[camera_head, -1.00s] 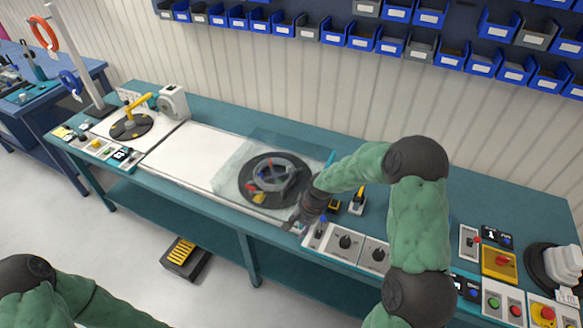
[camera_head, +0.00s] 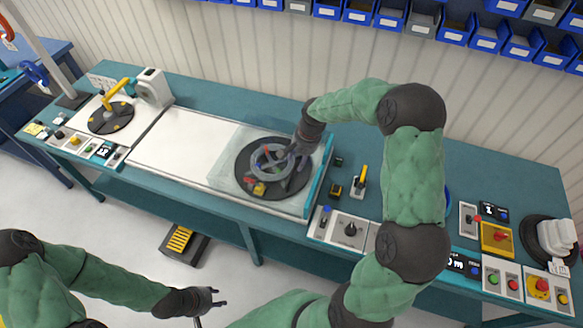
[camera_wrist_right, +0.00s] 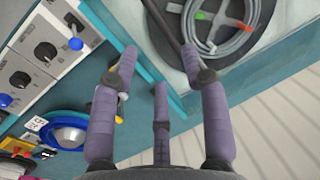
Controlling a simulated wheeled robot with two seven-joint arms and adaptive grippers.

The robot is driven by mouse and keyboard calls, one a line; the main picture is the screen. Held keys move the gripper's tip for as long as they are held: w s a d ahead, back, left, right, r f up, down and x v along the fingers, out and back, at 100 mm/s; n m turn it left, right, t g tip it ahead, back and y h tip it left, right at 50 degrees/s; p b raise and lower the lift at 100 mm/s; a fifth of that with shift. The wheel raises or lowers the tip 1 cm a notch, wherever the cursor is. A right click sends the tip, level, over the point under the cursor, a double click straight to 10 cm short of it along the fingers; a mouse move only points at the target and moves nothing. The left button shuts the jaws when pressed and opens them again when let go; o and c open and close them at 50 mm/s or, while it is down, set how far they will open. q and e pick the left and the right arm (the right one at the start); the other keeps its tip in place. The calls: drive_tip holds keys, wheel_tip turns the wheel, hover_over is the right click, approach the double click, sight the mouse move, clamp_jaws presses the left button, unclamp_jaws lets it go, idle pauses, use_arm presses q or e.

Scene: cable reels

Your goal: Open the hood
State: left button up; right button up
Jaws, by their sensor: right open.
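The hood (camera_head: 225,170) is a clear box-like cover in the middle of the teal bench in the head view. It surrounds a dark turntable with a grey cable reel (camera_head: 272,165); whether it is raised at all is hard to tell. My right gripper (camera_head: 298,150) is at the far right part of the hood, above the reel's edge, and hides part of it. In the right wrist view its fingers (camera_wrist_right: 155,75) are spread, with a teal edge (camera_wrist_right: 155,68) between and beyond them and nothing gripped. My left gripper (camera_head: 215,297) is low in front of the bench, fingers apart, empty.
Control panels (camera_head: 345,228) with knobs and buttons line the bench's front edge. A yellow-handled lever (camera_head: 360,182) stands right of the hood. Another turntable (camera_head: 111,117) is at the left. Blue bins hang behind.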

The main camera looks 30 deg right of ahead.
hover_over(294, 181)
wheel_tip(294, 181, down, 9)
drive_tip(key=shift+r, duration=0.15)
drive_tip(key=shift+a, duration=0.1)
clamp_jaws()
